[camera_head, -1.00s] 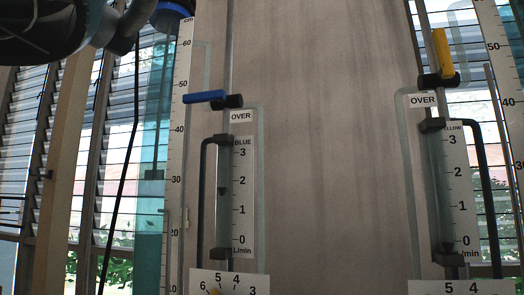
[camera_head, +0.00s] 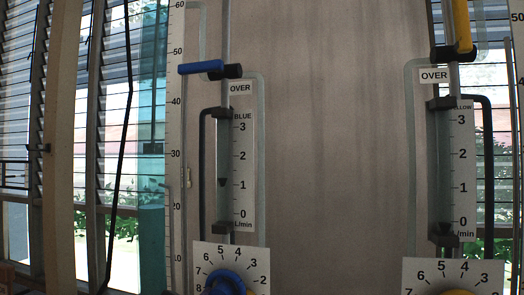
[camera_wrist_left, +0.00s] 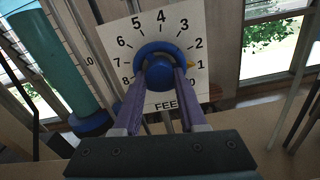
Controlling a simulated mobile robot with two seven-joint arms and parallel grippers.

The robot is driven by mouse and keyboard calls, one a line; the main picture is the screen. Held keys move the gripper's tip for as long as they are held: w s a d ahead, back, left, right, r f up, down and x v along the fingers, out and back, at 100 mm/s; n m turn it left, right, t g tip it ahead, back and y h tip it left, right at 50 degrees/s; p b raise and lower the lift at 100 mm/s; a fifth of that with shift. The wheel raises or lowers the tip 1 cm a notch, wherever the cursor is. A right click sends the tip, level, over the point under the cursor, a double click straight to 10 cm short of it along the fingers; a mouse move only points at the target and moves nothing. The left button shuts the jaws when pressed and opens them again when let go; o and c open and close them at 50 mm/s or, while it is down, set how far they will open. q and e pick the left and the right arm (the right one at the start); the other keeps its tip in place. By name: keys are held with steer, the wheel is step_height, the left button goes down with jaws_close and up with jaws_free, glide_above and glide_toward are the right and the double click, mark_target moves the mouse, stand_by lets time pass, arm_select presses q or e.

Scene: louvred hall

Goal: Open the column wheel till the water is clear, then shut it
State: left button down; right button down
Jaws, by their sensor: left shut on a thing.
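The blue wheel (camera_wrist_left: 160,72) sits on a white dial plate (camera_wrist_left: 186,40) marked FEED. My left gripper (camera_wrist_left: 160,75) is shut on it; its purple fingers reach it from below. The yellow pointer (camera_wrist_left: 191,65) is near 1. In the head view the wheel (camera_head: 225,282) shows at the bottom, cut off by the edge. The teal column (camera_head: 151,235) stands left of the dial beside a cm ruler (camera_head: 176,130); I cannot tell how clear its water is. The BLUE flow meter (camera_head: 243,165) has its dark float near 1. My right gripper is not in view.
The blue lever (camera_head: 201,67) at OVER lies horizontal. On the right are a YELLOW flow meter (camera_head: 461,165), an upright yellow lever (camera_head: 461,25) and a second dial plate (camera_head: 480,267). A bare grey panel (camera_head: 330,130) is between. Louvred windows stand behind.

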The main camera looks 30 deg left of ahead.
arm_select(q)
steer(key=m, duration=0.2)
steer(key=m+p, duration=0.1)
steer(key=m, duration=0.1)
steer(key=m+p, duration=0.1)
steer(key=m, duration=0.2)
steer(key=shift+w+a+r, duration=0.15)
steer(key=shift+a+r, duration=0.1)
steer(key=shift+a, duration=0.15)
steer(key=c, duration=0.9)
jaws_free()
steer(key=shift+f, duration=0.45)
steer(key=shift+o, duration=2.1)
steer(key=shift+d, duration=0.1)
steer(key=shift+o, duration=0.5)
steer(key=shift+s+d+r+p, duration=0.3)
steer(key=shift+s+r+p, duration=0.05)
steer(key=shift+r, duration=0.05)
steer(key=p+v, duration=0.1)
steer(key=v, duration=0.4)
steer(key=shift+d, duration=0.1)
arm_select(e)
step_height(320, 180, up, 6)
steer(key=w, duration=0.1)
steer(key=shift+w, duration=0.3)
arm_select(q)
steer(key=shift+s, duration=0.1)
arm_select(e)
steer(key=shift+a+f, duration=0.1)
